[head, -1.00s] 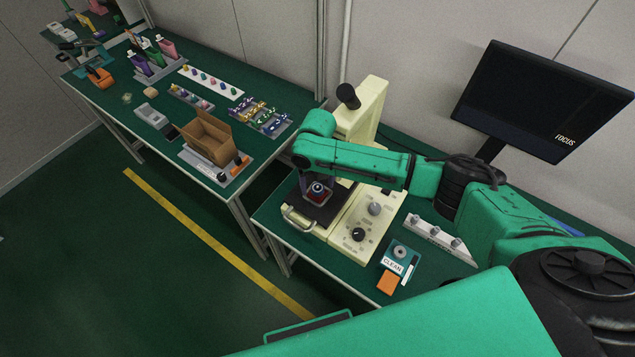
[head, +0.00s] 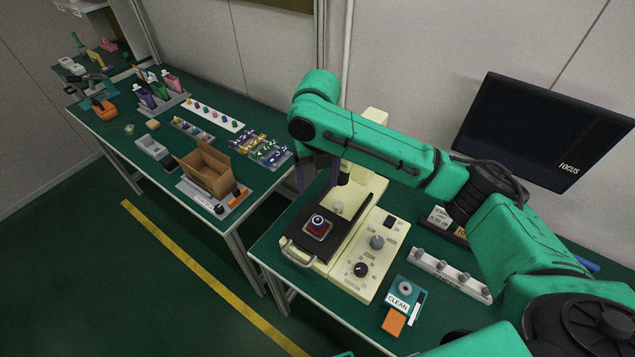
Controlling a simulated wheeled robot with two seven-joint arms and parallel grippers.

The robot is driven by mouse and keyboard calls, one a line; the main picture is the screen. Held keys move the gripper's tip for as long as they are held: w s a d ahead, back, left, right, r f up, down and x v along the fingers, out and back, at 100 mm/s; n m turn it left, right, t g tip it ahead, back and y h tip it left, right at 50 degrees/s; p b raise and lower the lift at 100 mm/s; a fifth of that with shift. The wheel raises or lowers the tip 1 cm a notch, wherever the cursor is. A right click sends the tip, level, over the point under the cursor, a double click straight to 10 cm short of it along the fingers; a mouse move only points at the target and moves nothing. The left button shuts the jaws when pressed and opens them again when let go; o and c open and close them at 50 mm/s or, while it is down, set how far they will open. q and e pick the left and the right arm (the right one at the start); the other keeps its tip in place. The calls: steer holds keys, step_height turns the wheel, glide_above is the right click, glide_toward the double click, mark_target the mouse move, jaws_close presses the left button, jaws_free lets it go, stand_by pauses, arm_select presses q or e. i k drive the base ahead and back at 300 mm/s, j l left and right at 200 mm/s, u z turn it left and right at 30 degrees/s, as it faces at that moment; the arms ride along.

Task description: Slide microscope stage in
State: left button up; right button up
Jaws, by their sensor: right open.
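The cream microscope (head: 372,250) stands on the green bench at the centre. Its dark stage (head: 337,212) juts toward the front left, with a pale pull handle (head: 298,253) on its front edge. My right gripper (head: 318,184) is open and empty, raised above and behind that piece and apart from the handle. My right arm hides much of the microscope's upper part. My left gripper is out of view.
A CLEAN-labelled block (head: 404,290) with an orange pad (head: 393,321) lies right of the microscope, near a pale rack with several knobs (head: 450,272). A monitor (head: 540,130) stands behind. The left bench holds an open cardboard box (head: 208,172). Floor left of the microscope is clear.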

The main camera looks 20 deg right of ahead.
mark_target(323, 248)
steer(key=k, duration=1.5)
